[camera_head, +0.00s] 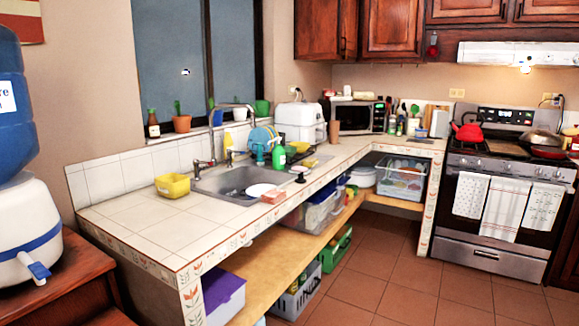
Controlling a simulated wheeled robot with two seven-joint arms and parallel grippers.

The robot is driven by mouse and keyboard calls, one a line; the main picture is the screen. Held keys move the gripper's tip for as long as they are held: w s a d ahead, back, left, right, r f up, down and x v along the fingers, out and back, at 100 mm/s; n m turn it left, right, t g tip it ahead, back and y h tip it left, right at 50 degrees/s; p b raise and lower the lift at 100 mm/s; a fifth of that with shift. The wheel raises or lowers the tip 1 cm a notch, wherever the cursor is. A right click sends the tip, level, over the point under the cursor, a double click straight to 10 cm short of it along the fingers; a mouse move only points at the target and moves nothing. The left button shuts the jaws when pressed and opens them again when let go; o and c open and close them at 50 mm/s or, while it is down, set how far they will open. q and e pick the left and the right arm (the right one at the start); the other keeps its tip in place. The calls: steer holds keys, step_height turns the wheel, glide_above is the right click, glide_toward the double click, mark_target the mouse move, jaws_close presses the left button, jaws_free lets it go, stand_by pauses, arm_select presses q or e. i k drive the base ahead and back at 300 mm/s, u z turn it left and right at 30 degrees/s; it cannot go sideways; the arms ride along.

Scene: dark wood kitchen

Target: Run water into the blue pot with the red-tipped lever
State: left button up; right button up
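A sink (212,184) is set in the white tiled counter on the left, with a tall curved faucet (212,130) at its back edge. A small metal fitting (198,168) stands beside the faucet's base; I cannot make out a red tip on it. A white plate or bowl (262,190) sits at the sink's front right. No blue pot can be clearly made out in this view. Neither of my grippers is in view.
A yellow container (173,185) stands left of the sink. A blue water jug (14,110) on a white dispenser (28,222) is at far left. A red kettle (468,127) is on the stove. The tiled floor is clear.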

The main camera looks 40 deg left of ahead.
mark_target(195, 162)
steer(key=z, duration=0.8)
steer(key=i, duration=0.5)
steer(key=u, duration=0.45)
steer(key=i, duration=2.5)
steer(key=u, duration=1.7)
steer(key=i, duration=1.3)
steer(key=u, duration=1.2)
